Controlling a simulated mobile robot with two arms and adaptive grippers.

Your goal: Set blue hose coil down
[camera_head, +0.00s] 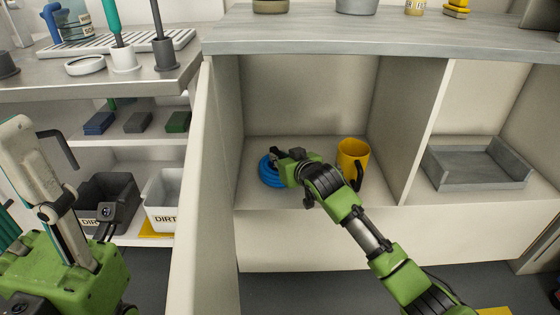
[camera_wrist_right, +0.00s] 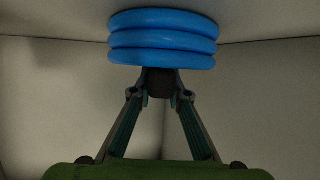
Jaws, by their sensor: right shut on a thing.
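The blue hose coil (camera_head: 268,172) is inside the left compartment of the lower cabinet, left of the yellow mug. My right gripper (camera_head: 284,160) reaches in from the lower right and is shut on the coil. In the right wrist view the coil (camera_wrist_right: 162,40) shows as several stacked blue rings at the fingertips (camera_wrist_right: 160,85). The gripper hides part of the coil in the head view. I cannot tell whether the coil touches the compartment floor (camera_head: 310,199).
The yellow mug (camera_head: 352,160) stands close to the right of my right gripper. A grey tray (camera_head: 478,180) lies in the right compartment, beyond a divider (camera_head: 424,130). A pale upright panel (camera_head: 197,190) bounds the left side. The worktop (camera_head: 330,36) overhangs above.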

